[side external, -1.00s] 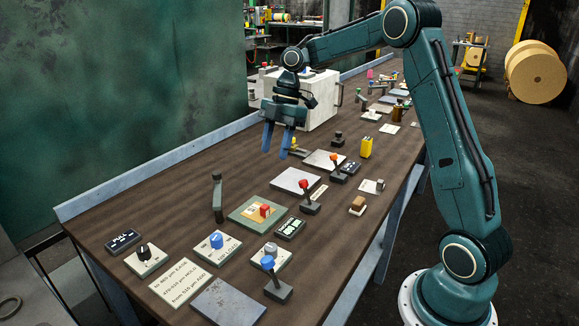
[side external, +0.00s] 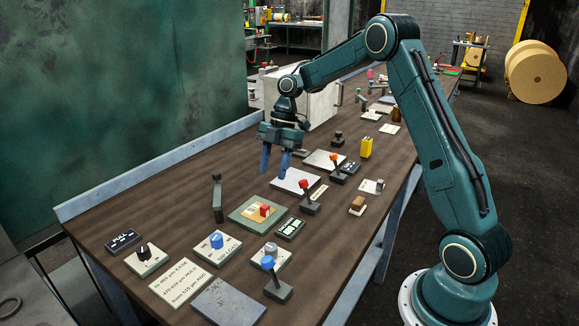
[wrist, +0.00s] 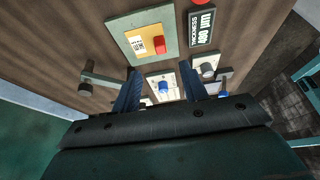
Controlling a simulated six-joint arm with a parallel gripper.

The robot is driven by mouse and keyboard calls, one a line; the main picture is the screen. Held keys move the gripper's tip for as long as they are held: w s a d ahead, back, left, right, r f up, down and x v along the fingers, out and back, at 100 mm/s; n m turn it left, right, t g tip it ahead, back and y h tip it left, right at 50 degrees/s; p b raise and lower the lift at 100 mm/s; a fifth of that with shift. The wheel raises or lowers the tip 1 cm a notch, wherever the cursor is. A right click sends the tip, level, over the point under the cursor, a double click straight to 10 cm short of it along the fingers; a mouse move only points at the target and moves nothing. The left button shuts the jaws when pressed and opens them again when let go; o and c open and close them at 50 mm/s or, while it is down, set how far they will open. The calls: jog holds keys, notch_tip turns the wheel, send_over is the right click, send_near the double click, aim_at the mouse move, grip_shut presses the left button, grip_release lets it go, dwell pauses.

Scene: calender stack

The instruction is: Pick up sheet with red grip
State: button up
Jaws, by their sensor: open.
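The red grip (side external: 265,209) is a small red block on a tan-orange sheet (side external: 253,213). The sheet lies on a grey-green square plate (side external: 238,220) on the bench. In the wrist view the red grip (wrist: 159,44), sheet (wrist: 138,46) and plate (wrist: 116,26) show above the fingers. My gripper (side external: 274,169) is open and empty, with blue fingers pointing down. It hangs above the bench, apart from the grip, which shows below it in the side view. In the wrist view both fingers of my gripper (wrist: 159,70) are spread with nothing between them.
A dark upright post (side external: 217,198) stands left of the plate. A red-knobbed lever (side external: 305,190) and pale plate (side external: 292,181) are behind it to the right. A dark label block (side external: 290,228) sits beside it. Blue (side external: 216,241) and grey (side external: 270,249) knobs stand in front.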

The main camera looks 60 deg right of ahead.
aim_at(265, 206)
jog(key=shift+x, duration=2.2)
jog(key=shift+f, duration=0.1)
jog(key=shift+a+x, duration=0.2)
jog(key=shift+x, duration=2.3)
jog(key=shift+c, duration=0.2)
grip_shut()
